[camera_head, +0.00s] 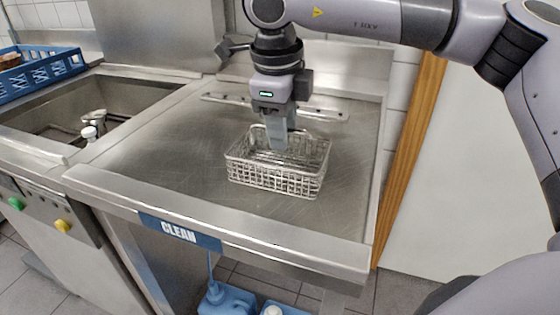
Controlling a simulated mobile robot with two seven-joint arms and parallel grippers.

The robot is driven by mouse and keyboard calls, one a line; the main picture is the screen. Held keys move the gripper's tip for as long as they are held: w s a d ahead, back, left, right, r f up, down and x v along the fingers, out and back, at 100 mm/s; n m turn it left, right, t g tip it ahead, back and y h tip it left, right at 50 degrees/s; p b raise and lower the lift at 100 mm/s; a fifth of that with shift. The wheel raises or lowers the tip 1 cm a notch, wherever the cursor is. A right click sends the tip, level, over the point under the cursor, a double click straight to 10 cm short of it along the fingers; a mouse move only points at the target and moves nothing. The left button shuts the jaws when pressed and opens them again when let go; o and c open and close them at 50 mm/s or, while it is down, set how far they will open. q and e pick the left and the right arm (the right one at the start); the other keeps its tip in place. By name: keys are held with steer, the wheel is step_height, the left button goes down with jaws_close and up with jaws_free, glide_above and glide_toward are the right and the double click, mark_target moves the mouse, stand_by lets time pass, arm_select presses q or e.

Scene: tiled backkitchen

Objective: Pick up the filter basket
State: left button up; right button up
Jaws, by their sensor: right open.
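The filter basket (300,180) is a silver wire-mesh basket. It stands upright on the steel counter (180,165) in the middle of the head view. My right gripper (278,149) points straight down over the basket's far side, with its fingertips at or inside the rim. I cannot tell whether the fingers touch the wire. The gripper is open, and its fingers overlap each other in this view. It hides part of the basket's far wall. My left gripper is not in view.
A sink basin (60,110) with a tap lies left of the counter. A blue crate (40,72) stands at the upper left. A raised steel edge and a wall bound the counter's back. A blue "CLEAN" label (180,232) marks its front edge. The counter left of the basket is clear.

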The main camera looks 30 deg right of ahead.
steer(key=shift+w+d+f, duration=0.1)
steer(key=shift+w+f, duration=0.05)
steer(key=shift+f, duration=0.6)
steer(key=shift+w+d+f, duration=0.1)
steer(key=shift+f, duration=0.6)
jaws_close()
steer(key=shift+r, duration=0.1)
